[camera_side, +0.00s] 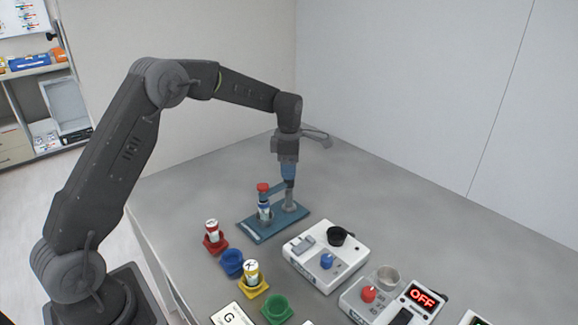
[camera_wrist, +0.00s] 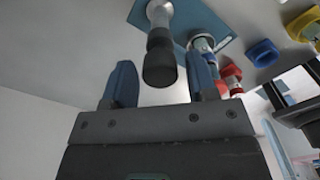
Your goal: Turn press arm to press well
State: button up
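The press stands on a blue base plate (camera_side: 252,230), with a grey post (camera_side: 289,204). Its blue press arm (camera_side: 274,189) reaches left from the post and carries a red cap (camera_side: 263,187). A white and blue vial (camera_side: 264,210) stands in the press well (camera_side: 266,219), below the red cap. My gripper (camera_side: 289,180) points down at the top of the post. In the wrist view my blue fingers (camera_wrist: 162,88) are apart, with the post's dark knob (camera_wrist: 160,62) between them and gaps on both sides. The right finger hides part of the press there.
A red holder with a vial (camera_side: 214,240), an empty blue holder (camera_side: 232,262), a yellow holder with a vial (camera_side: 252,281) and a green holder (camera_side: 277,308) stand in front. White devices (camera_side: 325,262) are to the right. The table behind the press is clear.

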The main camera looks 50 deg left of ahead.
jog(key=shift+o, duration=0.6)
notch_tip(320, 180, up, 14)
jog(key=shift+f, duration=0.1)
dwell(0.4)
